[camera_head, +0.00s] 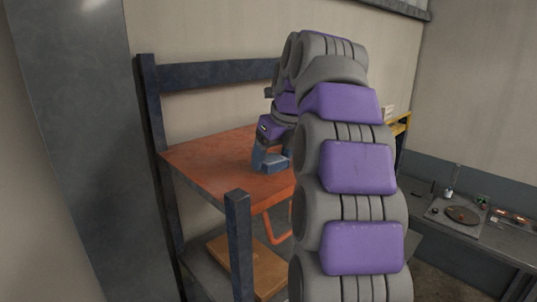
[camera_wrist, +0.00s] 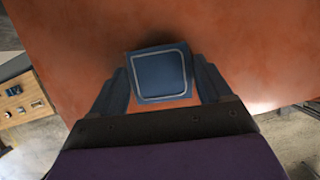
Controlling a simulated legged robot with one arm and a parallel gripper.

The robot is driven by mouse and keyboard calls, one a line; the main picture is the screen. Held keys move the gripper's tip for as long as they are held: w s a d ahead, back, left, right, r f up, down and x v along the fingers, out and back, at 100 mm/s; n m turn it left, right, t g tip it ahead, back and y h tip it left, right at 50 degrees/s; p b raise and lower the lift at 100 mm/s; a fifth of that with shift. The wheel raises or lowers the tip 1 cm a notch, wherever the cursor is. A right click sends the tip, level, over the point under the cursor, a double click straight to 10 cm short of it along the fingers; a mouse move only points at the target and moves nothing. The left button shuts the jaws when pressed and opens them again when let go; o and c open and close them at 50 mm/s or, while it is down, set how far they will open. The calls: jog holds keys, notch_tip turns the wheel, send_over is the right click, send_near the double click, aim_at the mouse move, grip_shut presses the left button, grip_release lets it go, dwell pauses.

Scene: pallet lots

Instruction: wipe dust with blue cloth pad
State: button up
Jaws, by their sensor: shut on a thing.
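The blue cloth pad (camera_wrist: 158,72), a square block with a pale border line, is between the two fingers of my gripper (camera_wrist: 162,88) in the wrist view. My gripper is shut on it. In the head view my gripper (camera_head: 271,160) is low over the orange tabletop (camera_head: 212,160), near its middle; whether the pad touches the surface cannot be told. The orange top also fills much of the wrist view (camera_wrist: 85,40). My arm hides the tabletop's right part in the head view.
The top sits in a dark blue frame with a near corner post (camera_head: 238,245) and a back rail (camera_head: 218,76). A brown board (camera_head: 248,262) lies on the lower shelf. A grey bench (camera_head: 480,243) with devices stands at right. A grey column (camera_head: 80,140) rises at left.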

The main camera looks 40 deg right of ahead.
aim_at(265, 164)
jog(key=shift+s+f, duration=0.15)
jog(key=shift+s, duration=1.6)
jog(key=shift+a, duration=0.1)
jog(key=shift+s+a+r, duration=0.1)
jog(key=shift+a+r, duration=0.1)
jog(key=shift+a, duration=1.15)
jog(key=shift+w+a+r+p, duration=0.1)
jog(key=shift+w+a+p, duration=0.1)
jog(key=shift+w+p, duration=0.6)
jog(key=shift+w+d+b, duration=0.15)
jog(key=shift+w+b, duration=0.05)
jog(key=shift+w, duration=0.5)
jog(key=shift+w+d+b, duration=0.15)
jog(key=shift+w, duration=0.5)
jog(key=shift+w+a+f, duration=0.1)
jog(key=shift+w+a, duration=0.1)
jog(key=shift+w, duration=0.7)
jog(key=shift+w+a+f, duration=0.1)
jog(key=shift+w+a, duration=0.05)
jog(key=shift+w, duration=0.7)
jog(key=shift+w+r, duration=0.15)
